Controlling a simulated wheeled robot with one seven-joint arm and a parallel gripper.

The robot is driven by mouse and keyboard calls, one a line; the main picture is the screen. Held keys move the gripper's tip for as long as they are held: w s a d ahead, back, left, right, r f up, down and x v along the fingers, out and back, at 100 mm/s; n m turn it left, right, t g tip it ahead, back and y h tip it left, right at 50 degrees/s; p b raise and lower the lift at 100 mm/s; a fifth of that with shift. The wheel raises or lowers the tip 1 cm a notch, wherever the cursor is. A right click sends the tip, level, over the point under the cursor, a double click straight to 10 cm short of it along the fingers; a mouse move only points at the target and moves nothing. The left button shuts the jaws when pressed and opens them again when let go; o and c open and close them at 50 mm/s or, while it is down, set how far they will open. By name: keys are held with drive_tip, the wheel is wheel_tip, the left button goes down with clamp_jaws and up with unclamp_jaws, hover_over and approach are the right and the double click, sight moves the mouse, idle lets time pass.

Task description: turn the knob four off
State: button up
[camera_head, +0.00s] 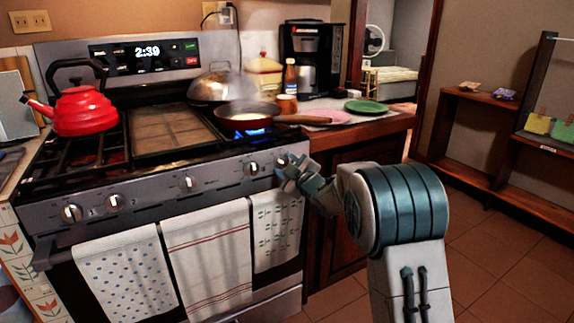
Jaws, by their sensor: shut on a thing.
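The stove's front panel (150,193) carries a row of several round silver knobs. Two knobs sit at the left end, one (188,183) is in the middle and one (252,168) is to the right. My gripper (284,167) is at the panel's right end, shut on the rightmost knob (282,160), which it mostly hides. The knob's exact turn angle cannot be told. A blue flame (254,132) burns at the front right burner, under a dark red frying pan (246,118) with steam rising from it.
A red kettle (86,111) stands on the left burners. A domed metal lid (214,88) is behind the pan. The pan's wooden handle (303,120) points right over the counter (375,124). Towels (207,258) hang on the oven's front. The tiled floor (510,255) at right is clear.

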drive_tip(key=m+p, duration=0.1)
drive_tip(key=m, duration=0.4)
drive_tip(key=shift+d+r+m, duration=0.1)
drive_tip(key=shift+r+m, duration=0.05)
drive_tip(key=shift+m, duration=0.15)
drive_tip(key=shift+m+p, duration=0.85)
drive_tip(key=shift+m, duration=1.25)
drive_tip(key=o, duration=1)
drive_tip(key=shift+c, duration=0.2)
drive_tip(key=p+v, duration=0.1)
drive_tip(key=v, duration=1.2)
drive_tip(key=shift+s+d, duration=0.2)
drive_tip(key=shift+s, duration=0.1)
